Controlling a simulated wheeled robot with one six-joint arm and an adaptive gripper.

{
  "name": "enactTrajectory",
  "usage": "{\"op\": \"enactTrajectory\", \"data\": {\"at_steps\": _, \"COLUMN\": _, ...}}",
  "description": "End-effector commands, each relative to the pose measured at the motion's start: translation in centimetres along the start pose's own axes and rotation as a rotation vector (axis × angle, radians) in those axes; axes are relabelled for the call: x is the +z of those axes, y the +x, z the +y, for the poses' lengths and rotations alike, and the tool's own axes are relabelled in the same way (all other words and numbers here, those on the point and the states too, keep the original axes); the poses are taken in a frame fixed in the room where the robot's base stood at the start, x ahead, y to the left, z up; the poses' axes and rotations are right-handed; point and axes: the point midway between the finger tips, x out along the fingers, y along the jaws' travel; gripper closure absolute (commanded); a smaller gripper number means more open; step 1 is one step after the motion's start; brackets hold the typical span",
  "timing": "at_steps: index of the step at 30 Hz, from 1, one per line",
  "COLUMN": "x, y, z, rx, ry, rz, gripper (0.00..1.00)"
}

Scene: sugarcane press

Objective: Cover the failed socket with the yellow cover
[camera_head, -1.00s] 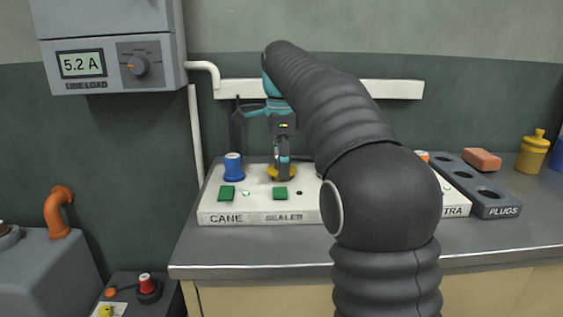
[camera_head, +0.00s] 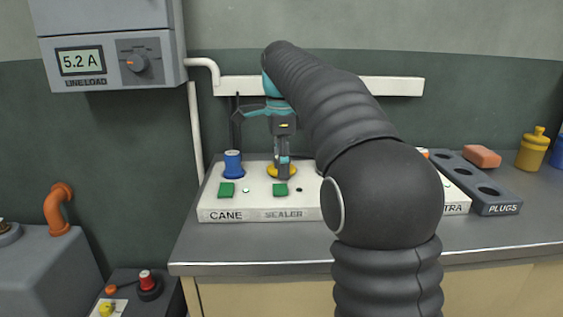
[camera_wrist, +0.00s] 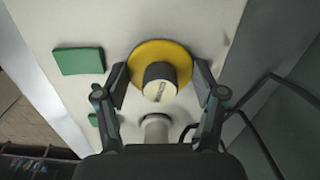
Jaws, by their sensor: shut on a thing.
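The yellow cover (camera_head: 281,171) is a round disc at the SEALER place of the white panel (camera_head: 240,205). In the wrist view the yellow cover (camera_wrist: 146,53) has a dark knob with a pale, lettered top (camera_wrist: 160,82) in its middle. My gripper (camera_head: 282,165) points down and is shut on the cover, one finger on each side of it; the fingers also show in the wrist view (camera_wrist: 160,80). The socket under the cover is hidden. I cannot tell whether the cover rests fully on the panel.
A blue plug (camera_head: 233,163) stands upright at the CANE place, left of my gripper. Green squares (camera_head: 227,190) and (camera_head: 281,190) lie along the panel front. A grey PLUGS rack (camera_head: 500,207), an orange block (camera_head: 482,156) and a yellow bottle (camera_head: 532,150) are at right. My arm hides the panel's middle.

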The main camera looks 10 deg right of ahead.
Motion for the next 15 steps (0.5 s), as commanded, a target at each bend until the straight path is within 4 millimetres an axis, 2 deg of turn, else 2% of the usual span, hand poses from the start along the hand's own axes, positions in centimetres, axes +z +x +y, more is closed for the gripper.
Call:
{"op": "enactTrajectory", "data": {"at_steps": 8, "x": 0.00, "y": 0.54, "z": 0.02, "rx": 0.000, "ry": 0.000, "rz": 0.000, "gripper": 0.63}}
{"op": "enactTrajectory", "data": {"at_steps": 9, "x": 0.00, "y": 0.51, "z": 0.02, "rx": 0.000, "ry": 0.000, "rz": 0.000, "gripper": 0.26}}
{"op": "enactTrajectory", "data": {"at_steps": 10, "x": 0.00, "y": 0.48, "z": 0.02, "rx": 0.000, "ry": 0.000, "rz": 0.000, "gripper": 0.20}}
{"op": "enactTrajectory", "data": {"at_steps": 15, "x": 0.00, "y": 0.49, "z": 0.01, "rx": 0.001, "ry": 0.000, "rz": 0.000, "gripper": 0.20}}
